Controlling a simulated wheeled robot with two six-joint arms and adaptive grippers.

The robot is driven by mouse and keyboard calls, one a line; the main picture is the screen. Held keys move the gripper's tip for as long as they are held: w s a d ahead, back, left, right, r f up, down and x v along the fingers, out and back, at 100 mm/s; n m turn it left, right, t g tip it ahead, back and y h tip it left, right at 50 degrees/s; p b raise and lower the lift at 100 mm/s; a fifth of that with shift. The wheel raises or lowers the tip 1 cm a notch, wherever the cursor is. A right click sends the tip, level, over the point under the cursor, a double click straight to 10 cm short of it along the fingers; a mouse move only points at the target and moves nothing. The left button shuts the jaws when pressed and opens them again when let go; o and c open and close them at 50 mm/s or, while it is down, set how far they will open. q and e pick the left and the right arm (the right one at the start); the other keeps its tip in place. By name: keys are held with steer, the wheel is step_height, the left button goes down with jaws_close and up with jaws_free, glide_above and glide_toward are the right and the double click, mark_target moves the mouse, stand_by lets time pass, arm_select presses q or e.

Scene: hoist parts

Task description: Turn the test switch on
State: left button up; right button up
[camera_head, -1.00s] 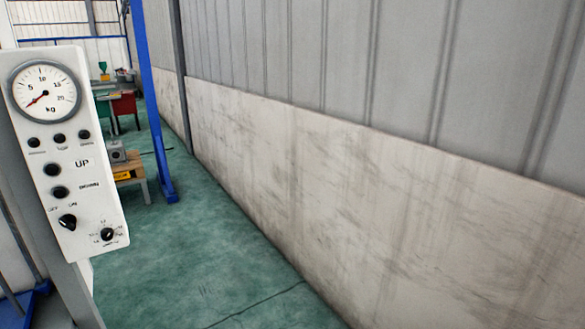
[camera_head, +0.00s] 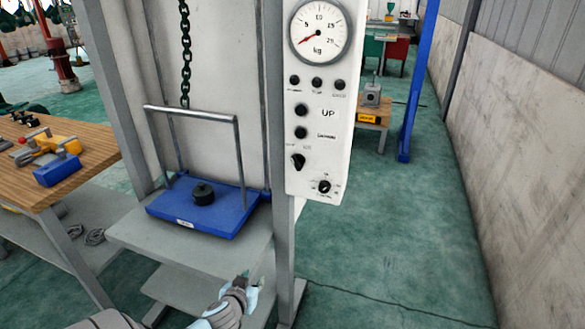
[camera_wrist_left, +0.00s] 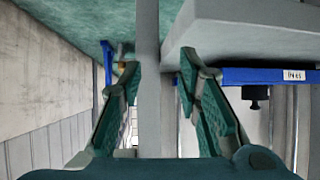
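A white control panel (camera_head: 335,95) stands upright right of centre in the head view. The black OFF/ON knob (camera_head: 298,161) sits low on its left side. The setting it points to is too small to tell. A second knob (camera_head: 324,186) is at the lower right. My left gripper (camera_head: 246,288) is below and left of the panel, well apart from the knobs. In the left wrist view, which looks upside down, its two green fingers (camera_wrist_left: 160,62) are spread and empty, with the grey post (camera_wrist_left: 148,95) beyond them. My right gripper is in neither view.
The hoist's blue platform (camera_head: 225,218) carries a black weight (camera_head: 203,194) under a chain (camera_head: 185,60). A wooden bench (camera_head: 85,165) with tools is at the left. The green floor (camera_head: 400,240) right of the panel is mostly clear up to the wall (camera_head: 500,130).

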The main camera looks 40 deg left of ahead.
arm_select(q)
steer(key=w+d+r+n+t, duration=0.1)
steer(key=w+r+n+t, duration=0.2)
steer(key=r, duration=1.1)
steer(key=n+t, duration=0.1)
steer(key=t, duration=0.3)
glide_toward(295, 163)
steer(key=shift+y, duration=0.4)
steer(key=x, duration=0.4)
steer(key=p+x, duration=0.1)
steer(key=x, duration=0.4)
steer(key=shift+w+d+f, duration=0.1)
steer(key=shift+w+f, duration=0.1)
steer(key=shift+c, duration=0.6)
jaws_close()
